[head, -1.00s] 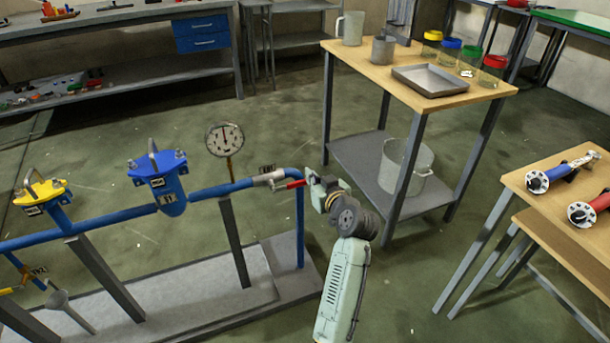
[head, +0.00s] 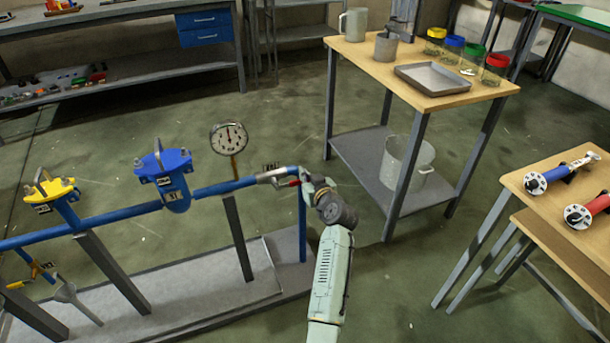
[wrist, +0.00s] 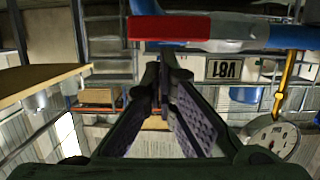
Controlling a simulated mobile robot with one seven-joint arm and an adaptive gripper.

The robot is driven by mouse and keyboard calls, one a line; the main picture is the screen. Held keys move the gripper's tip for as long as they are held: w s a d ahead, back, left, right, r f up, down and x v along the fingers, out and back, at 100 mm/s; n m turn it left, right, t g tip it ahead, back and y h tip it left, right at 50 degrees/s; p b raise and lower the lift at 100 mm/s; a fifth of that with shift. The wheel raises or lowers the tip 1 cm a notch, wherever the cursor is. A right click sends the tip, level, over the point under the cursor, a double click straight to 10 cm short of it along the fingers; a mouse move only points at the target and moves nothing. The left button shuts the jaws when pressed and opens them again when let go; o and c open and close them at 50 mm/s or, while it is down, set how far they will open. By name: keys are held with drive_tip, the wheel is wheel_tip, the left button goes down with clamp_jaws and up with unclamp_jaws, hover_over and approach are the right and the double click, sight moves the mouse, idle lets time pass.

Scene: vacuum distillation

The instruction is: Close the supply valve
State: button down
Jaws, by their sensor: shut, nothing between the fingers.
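The valve (head: 272,177) sits near the right end of the blue pipe, with a grey body and a red lever (head: 294,183). In the wrist view, the red lever (wrist: 168,28) runs left from the valve body, roughly along the blue pipe (wrist: 290,36). A tag reading V81 (wrist: 223,69) shows there too. My gripper (head: 304,181) is at the lever's free end and hides part of it in the head view. In the wrist view, my gripper (wrist: 160,75) is shut and empty, its tips close to the lever. I cannot tell whether they touch it.
A pressure gauge (head: 229,138), a blue-topped vessel (head: 164,168) and a yellow-topped vessel (head: 48,188) stand along the pipe. A wooden table (head: 440,100) with cups, jars and a tray (head: 433,78) stands behind my arm. Another table is at right (head: 528,190).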

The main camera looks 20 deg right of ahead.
drive_tip(key=shift+f, duration=0.15)
drive_tip(key=shift+d+f+m+b, duration=0.1)
drive_tip(key=shift+f+m+b, duration=0.15)
drive_tip(key=shift+b, duration=0.3)
drive_tip(key=shift+d+f+m+b, duration=0.1)
drive_tip(key=shift+f+m+b, duration=0.05)
drive_tip(key=shift+m+b, duration=0.15)
drive_tip(key=a+f+m+t+y+b, duration=0.2)
drive_tip(key=a+f+m+y+b, duration=0.2)
drive_tip(key=f+m+b, duration=0.8)
drive_tip(key=shift+a+m, duration=0.45)
drive_tip(key=shift+m, duration=0.7)
drive_tip(key=shift+d, duration=0.1)
